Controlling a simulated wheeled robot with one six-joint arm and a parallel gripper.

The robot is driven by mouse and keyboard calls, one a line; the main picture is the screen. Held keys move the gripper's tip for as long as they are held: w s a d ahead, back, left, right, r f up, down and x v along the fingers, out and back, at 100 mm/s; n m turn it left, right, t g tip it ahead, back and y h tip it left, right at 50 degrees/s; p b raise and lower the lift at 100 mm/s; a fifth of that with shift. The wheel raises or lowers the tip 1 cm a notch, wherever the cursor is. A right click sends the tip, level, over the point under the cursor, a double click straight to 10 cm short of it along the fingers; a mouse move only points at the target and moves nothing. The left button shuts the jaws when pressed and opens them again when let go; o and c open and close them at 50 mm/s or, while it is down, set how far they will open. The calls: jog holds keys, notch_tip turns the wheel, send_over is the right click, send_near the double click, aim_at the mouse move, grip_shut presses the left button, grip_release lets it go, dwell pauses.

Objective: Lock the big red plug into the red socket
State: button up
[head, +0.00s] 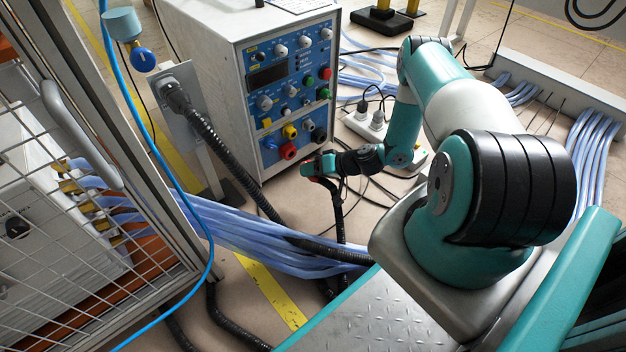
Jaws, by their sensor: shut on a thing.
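The heater's blue control panel (288,95) faces me on a light grey cabinet. The red socket (288,152) is at the bottom of the panel, below a yellow socket (290,132) and between a blue one (270,143) and a black one (318,135). My gripper (316,168) is low in front of the panel, a little right of and below the red socket. It is shut on the big red plug (308,169), which is small and mostly hidden by the jaws. A dark cable (338,215) hangs below it. The plug appears apart from the socket.
A thick black cable (230,160) runs from a wall box (180,100) on the left. Blue hoses (250,245) cross the floor below my gripper. A white power strip (372,124) lies behind my arm. A mesh cage door (80,200) stands at left.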

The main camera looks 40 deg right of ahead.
jog(key=shift+d+f, duration=0.1)
jog(key=shift+f, duration=0.2)
jog(key=shift+w+f+b, duration=0.1)
jog(key=shift+w+b, duration=0.9)
jog(key=shift+w, duration=0.45)
jog(key=w+b, duration=0.1)
jog(key=w, duration=0.1)
jog(key=shift+w, duration=0.3)
jog(key=shift+r+p, duration=0.25)
jog(key=shift+p, duration=0.05)
jog(key=shift+w, duration=0.5)
dwell(0.4)
jog(key=o, duration=1.1)
